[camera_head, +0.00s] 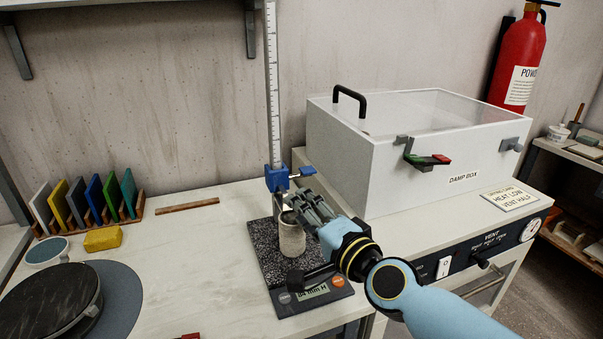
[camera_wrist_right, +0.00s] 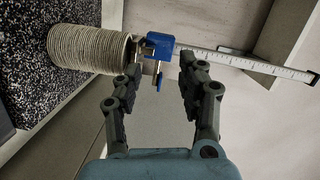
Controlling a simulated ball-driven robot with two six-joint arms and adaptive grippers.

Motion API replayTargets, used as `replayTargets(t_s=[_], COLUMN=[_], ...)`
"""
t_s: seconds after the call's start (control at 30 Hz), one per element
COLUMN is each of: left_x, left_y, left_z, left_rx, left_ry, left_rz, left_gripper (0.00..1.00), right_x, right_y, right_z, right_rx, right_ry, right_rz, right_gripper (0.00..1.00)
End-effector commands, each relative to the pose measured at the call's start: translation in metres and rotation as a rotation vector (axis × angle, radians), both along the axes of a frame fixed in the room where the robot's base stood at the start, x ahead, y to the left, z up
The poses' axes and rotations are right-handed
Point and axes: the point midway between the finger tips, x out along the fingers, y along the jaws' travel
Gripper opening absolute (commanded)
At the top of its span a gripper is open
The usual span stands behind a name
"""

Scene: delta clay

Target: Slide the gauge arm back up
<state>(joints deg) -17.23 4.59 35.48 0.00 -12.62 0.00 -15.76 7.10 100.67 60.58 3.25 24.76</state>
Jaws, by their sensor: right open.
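The height gauge has a tall white ruled column (camera_head: 272,85), also in the wrist view (camera_wrist_right: 245,62). A blue slider (camera_head: 277,179) sits low on it; the slider also shows in the wrist view (camera_wrist_right: 160,44). A metal gauge arm (camera_wrist_right: 147,67) is by the slider, close to the rim of a ribbed clay cylinder (camera_head: 292,240). The cylinder stands on the speckled plate (camera_head: 262,240). My right gripper (camera_head: 297,203) is open and empty, its fingertips near the slider and gauge arm, one on either side in the wrist view. My left gripper is not in view.
A white damp box (camera_head: 345,165) with a black lid handle stands close to the right of the gauge. A shelf (camera_head: 140,12) is at upper left. Coloured tiles in a rack (camera_head: 90,229), a yellow block (camera_head: 102,239) and a dark wheel (camera_head: 50,300) are at left.

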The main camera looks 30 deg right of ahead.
Motion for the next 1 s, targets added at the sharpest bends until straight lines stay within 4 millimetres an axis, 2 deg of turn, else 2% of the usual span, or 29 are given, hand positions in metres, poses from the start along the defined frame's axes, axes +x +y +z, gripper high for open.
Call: replayTargets(t_s=[0.1,0.23,0.37,0.7,0.8,1.0], left_x=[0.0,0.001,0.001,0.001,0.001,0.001], left_y=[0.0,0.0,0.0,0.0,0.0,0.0], left_z=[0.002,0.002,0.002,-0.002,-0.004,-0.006], left_rx=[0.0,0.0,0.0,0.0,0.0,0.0], left_ry=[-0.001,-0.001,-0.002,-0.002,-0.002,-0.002], left_rz=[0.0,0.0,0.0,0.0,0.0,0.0], left_gripper=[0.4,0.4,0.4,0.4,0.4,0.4], right_x=[0.006,0.008,0.02,0.084,0.098,0.11], right_y=[-0.03,-0.047,-0.052,-0.067,-0.07,-0.073], right_z=[0.005,0.0,0.001,0.0,-0.001,0.0], right_rx=[0.134,0.192,0.199,0.196,0.196,0.195], right_ry=[-0.061,-0.085,-0.089,-0.088,-0.088,-0.086], right_rz=[-0.135,-0.212,-0.222,-0.22,-0.219,-0.219], right_gripper=[0.4,0.4,0.4,0.4,0.4,0.4])
